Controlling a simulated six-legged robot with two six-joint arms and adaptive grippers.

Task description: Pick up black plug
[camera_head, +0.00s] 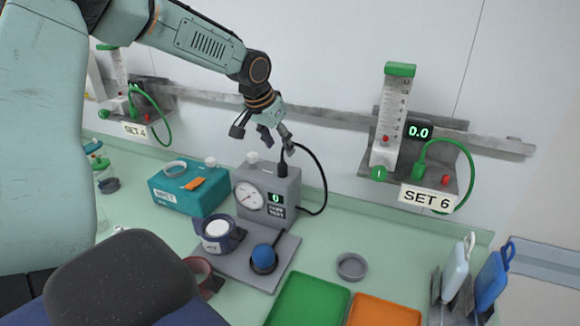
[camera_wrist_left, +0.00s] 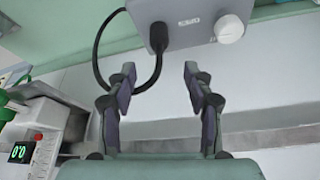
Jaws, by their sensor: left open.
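The black plug (camera_head: 282,168) stands upright in the top of a grey gauge box (camera_head: 287,191), and a black cable arches from it down the box's right side. In the left wrist view the plug (camera_wrist_left: 158,37) shows at the top middle, with the cable curving to the left. My left gripper (camera_head: 277,142) is open and empty, just above the plug. In the left wrist view its fingers (camera_wrist_left: 160,78) point toward the box, and the plug lies beyond the tips, between their lines. My right gripper is not in view.
A teal box (camera_head: 188,190) stands left of the gauge box. A blue knob (camera_head: 263,256) and a dark blue cup (camera_head: 217,235) stand in front. Green (camera_head: 308,302) and orange (camera_head: 383,312) trays lie nearer. The SET 6 unit (camera_head: 414,175) is on the wall at right.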

